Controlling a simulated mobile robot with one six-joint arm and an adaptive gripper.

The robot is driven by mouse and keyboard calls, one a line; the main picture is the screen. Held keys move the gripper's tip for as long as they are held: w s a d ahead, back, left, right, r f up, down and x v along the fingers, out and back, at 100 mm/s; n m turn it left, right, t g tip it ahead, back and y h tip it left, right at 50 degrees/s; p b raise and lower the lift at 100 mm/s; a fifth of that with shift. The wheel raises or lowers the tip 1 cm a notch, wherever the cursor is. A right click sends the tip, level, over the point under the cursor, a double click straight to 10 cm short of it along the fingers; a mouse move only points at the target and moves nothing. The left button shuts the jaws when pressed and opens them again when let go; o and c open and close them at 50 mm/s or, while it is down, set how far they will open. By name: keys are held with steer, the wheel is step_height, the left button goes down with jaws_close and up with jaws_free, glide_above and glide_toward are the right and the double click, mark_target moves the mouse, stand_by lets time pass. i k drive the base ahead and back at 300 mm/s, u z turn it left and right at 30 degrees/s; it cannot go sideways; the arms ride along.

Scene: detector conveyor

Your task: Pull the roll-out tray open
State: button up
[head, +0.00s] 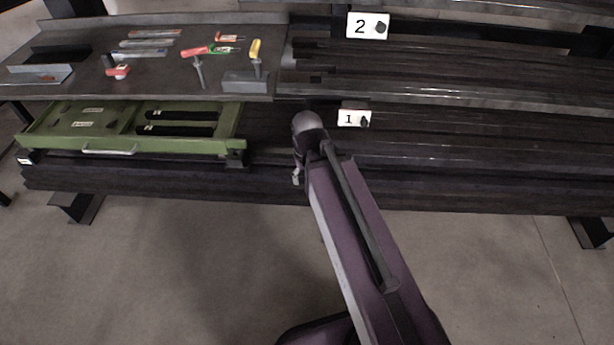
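The roll-out tray (65,142) is a green, shallow tray under the left worktop in the head view. My arm reaches up from the bottom of the picture and ends to the right of the tray, apart from the handle. My gripper (297,178) is small and mostly hidden behind the arm's end, so its fingers cannot be made out.
The worktop (225,100) above the tray holds several hand tools and metal angle pieces. Dark beams run along the right, with number plates "2" (362,26) and "1" (350,118). A support foot (78,207) stands below the tray. The concrete floor in front is clear.

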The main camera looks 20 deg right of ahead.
mark_target(91, 125)
steer(key=k, duration=0.65)
steer(key=u, duration=0.35)
steer(key=i, duration=0.7)
steer(key=u, duration=0.55)
steer(key=i, duration=0.55)
steer(key=u, duration=0.2)
